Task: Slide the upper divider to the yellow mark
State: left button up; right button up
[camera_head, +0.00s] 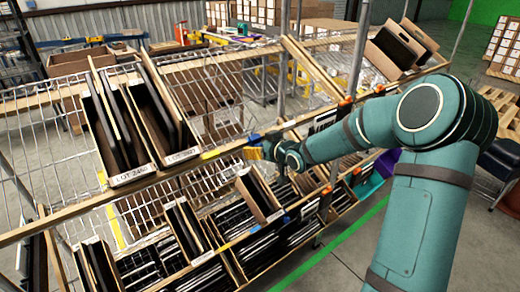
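The upper shelf (45,227) is a tilted wire rack with a wooden front rail. A thin wooden divider (312,68) leans on it right of the middle, with a second slat close beside it. A yellow mark (211,155) is on the front rail, just right of the cartons labelled LOT. My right gripper (266,149) is at the front rail, right of the yellow mark and below and left of the divider. A yellow-orange piece (253,153) shows at its tip; I cannot tell whether it is held. Its fingers are too small to read. My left gripper is not in view.
Two cartons of dark items (122,130) stand left on the upper shelf; another carton (398,48) stands far right. The lower shelf holds several cartons (187,228). Orange clips (345,101) sit along the rail. The wire shelf left of the divider is largely bare.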

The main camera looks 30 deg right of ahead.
grip_shut()
jog(key=shift+a, duration=0.1)
dwell(0.3)
